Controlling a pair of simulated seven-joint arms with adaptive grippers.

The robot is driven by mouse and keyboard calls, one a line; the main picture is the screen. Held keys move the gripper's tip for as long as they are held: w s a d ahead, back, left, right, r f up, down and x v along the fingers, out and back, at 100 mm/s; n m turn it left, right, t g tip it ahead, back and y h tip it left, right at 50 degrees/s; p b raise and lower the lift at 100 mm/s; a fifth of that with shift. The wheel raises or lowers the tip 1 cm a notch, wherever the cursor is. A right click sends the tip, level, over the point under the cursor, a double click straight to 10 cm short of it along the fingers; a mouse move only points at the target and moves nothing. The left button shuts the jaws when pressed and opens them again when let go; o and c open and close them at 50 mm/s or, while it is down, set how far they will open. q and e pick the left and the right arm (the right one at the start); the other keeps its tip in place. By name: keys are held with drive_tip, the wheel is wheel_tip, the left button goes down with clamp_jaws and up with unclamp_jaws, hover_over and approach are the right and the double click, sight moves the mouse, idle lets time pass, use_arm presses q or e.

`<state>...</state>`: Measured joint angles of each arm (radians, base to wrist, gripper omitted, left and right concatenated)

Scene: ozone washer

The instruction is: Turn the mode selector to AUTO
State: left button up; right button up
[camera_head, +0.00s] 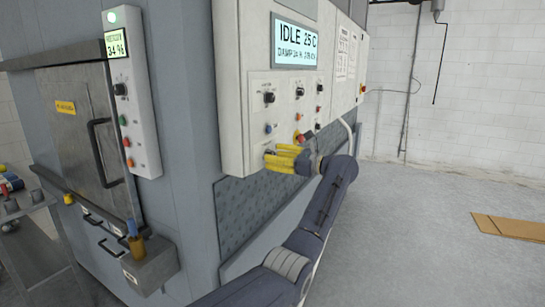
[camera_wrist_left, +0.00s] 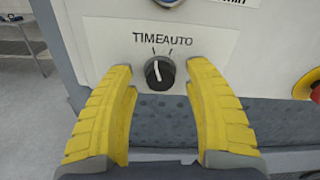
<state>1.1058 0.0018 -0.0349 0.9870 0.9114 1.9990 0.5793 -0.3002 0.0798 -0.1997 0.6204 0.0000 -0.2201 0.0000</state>
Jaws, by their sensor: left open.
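The mode selector (camera_wrist_left: 160,73) is a small black round knob with a white pointer line, on a white plate marked TIME and AUTO. Its pointer stands nearly upright and leans slightly left, toward the TIME tick. My left gripper (camera_wrist_left: 160,80) has its two yellow fingers spread, one on each side of the knob, with visible gaps on both sides. In the head view my left gripper (camera_head: 274,159) is at the lower part of the control panel (camera_head: 233,120); its fingers largely hide the selector there. My right gripper is not in view.
A red button with a yellow base (camera_wrist_left: 312,88) is right of the selector. Other knobs and buttons sit above, under the IDLE display (camera_head: 295,42). A dotted dark panel (camera_wrist_left: 180,115) lies below. Open floor (camera_head: 420,240) and a cardboard sheet (camera_head: 515,228) are at right.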

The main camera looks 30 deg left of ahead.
use_arm(q)
drive_tip(key=shift+a, duration=0.45)
clamp_jaws()
idle(0.3)
